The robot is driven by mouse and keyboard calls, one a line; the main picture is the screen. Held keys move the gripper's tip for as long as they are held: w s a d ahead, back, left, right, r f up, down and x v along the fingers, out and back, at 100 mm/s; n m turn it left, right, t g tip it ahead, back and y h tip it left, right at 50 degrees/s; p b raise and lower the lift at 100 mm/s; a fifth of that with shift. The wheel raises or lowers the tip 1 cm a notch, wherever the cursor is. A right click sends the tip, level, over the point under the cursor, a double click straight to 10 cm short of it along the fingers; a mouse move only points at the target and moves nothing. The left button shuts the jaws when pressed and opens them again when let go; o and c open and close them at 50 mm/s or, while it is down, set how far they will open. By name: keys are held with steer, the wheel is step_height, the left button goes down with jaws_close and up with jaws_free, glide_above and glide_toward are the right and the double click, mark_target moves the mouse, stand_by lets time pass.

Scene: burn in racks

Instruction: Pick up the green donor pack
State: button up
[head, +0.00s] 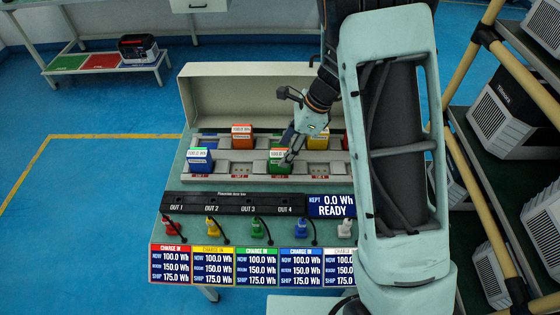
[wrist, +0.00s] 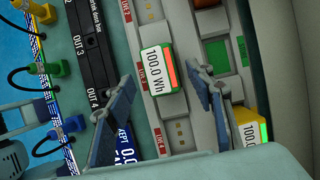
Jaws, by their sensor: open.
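The green donor pack (head: 278,167) sits upright in the grey slotted rack on the bench, in the front row. In the wrist view the pack (wrist: 158,68) has a white top reading 100.0 Wh and a red-orange strip. My gripper (head: 291,148) is over the pack from its right side in the head view and partly covers it. In the wrist view my gripper (wrist: 160,76) is open, with one blue-grey finger on each side of the pack and a visible gap to each.
A blue pack (head: 199,160), an orange-red pack (head: 242,136) and a yellow pack (head: 318,142) stand in the same rack. A black strip (head: 235,203) and coloured plugs with cables lie in front. The raised lid (head: 230,97) stands behind. Shelving is on the right.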

steer(key=shift+x, duration=2.8)
steer(key=shift+w+d, duration=0.1)
steer(key=shift+d, duration=0.05)
jaws_close()
